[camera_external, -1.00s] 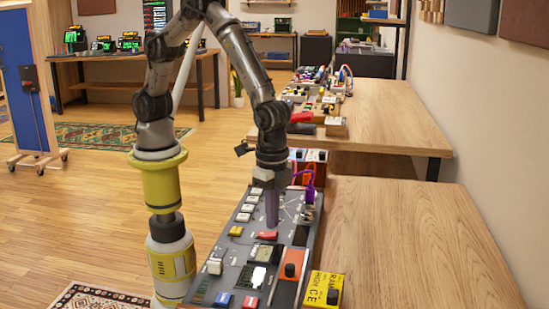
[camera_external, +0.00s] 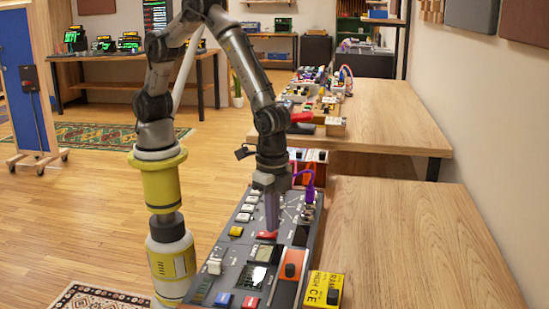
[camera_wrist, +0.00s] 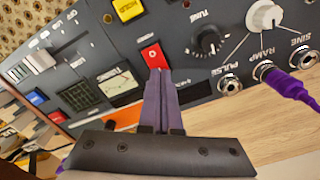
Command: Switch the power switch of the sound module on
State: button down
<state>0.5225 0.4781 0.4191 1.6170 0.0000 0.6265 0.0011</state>
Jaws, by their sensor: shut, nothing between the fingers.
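The sound module (camera_external: 225,262) is a long dark panel with coloured switches and knobs, on the table. A red rocker switch (camera_external: 266,236) sits near its middle; the same red switch (camera_wrist: 153,56) is at the upper middle of the wrist view.
A yellow button (camera_wrist: 127,8), a meter (camera_wrist: 119,83) and a black tuning knob (camera_wrist: 208,40) surround the red switch. A purple cable (camera_wrist: 290,85) plugs into a jack at right. A yellow box (camera_external: 323,289) stands beside the module. The wooden table (camera_external: 410,245) to the right is bare.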

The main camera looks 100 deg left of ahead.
jog(key=shift+f, duration=0.5)
dwell(0.3)
jog(key=shift+r, duration=3.5)
jog(key=s+a+r+n+t+h, duration=0.1)
jog(key=s+a+r+n+t, duration=0.1)
jog(key=a+r, duration=0.65)
jog(key=s+a+r+n+t, duration=0.15)
jog(key=a+r, duration=0.45)
jog(key=r, duration=0.6)
jog(key=s+a+r+n+t, duration=0.2)
jog(key=s+a+r+t, duration=0.15)
jog(key=s+a, duration=0.4)
jog(key=s+f+g+y, duration=0.1)
jog(key=s+f, duration=0.3)
jog(key=s, duration=0.6)
jog(key=shift+s+f, duration=0.35)
jog(key=shift+s, duration=0.05)
